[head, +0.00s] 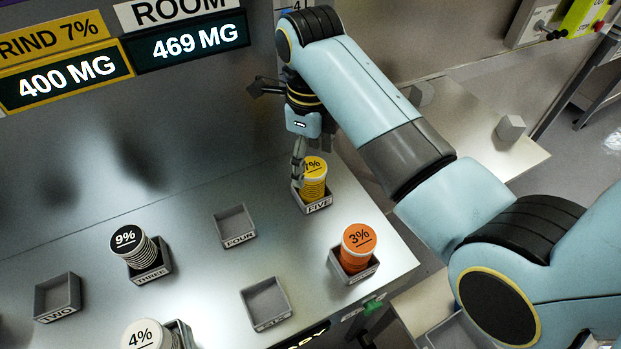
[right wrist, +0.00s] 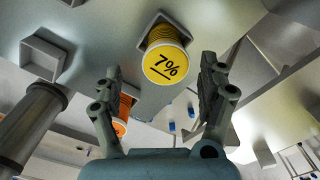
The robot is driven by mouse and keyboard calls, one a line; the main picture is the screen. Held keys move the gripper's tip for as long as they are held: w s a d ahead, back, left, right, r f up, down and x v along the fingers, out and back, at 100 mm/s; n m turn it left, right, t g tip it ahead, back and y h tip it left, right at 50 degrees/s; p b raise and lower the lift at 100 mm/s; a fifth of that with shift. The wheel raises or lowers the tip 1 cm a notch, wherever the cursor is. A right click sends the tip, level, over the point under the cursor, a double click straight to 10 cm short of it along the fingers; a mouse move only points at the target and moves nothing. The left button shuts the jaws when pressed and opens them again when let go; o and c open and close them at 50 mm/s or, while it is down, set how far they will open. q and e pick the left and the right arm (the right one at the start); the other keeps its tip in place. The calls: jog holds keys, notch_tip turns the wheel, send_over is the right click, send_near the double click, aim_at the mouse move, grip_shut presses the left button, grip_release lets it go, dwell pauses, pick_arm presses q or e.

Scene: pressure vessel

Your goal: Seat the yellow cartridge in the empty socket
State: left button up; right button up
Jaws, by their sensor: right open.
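The yellow cartridge (head: 314,188), its white-rimmed cap marked 7%, stands in the socket labelled FIVE (head: 319,208). In the right wrist view the yellow cartridge (right wrist: 165,64) shows cap-on, between and beyond the fingertips. My right gripper (head: 312,160) is at the cartridge's top; its fingers are spread, one on each side, and the right wrist view shows gaps between them and the cartridge. Empty sockets are TWO (head: 57,311), FOUR (head: 234,240) and one at the front (head: 266,318). My left gripper is not in view.
An orange 3% cartridge (head: 357,246) stands in a socket near the right edge. A black-capped 9% cartridge (head: 140,250) stands in THREE, and a white-capped 4% cartridge (head: 147,336) is at the bottom. Display signs (head: 190,40) hang on the back wall. Bare panel lies between the sockets.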

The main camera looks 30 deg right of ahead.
aim_at(313, 167)
notch_tip(313, 167, down, 2)
jog(key=shift+f+p, duration=0.2)
jog(key=shift+p, duration=0.2)
jog(key=shift+d+f, duration=0.35)
jog(key=shift+f, duration=0.4)
jog(key=shift+d+f, duration=0.1)
jog(key=shift+f, duration=0.6)
jog(key=shift+w, duration=0.1)
jog(key=shift+c, duration=2)
jog(key=c, duration=1.1)
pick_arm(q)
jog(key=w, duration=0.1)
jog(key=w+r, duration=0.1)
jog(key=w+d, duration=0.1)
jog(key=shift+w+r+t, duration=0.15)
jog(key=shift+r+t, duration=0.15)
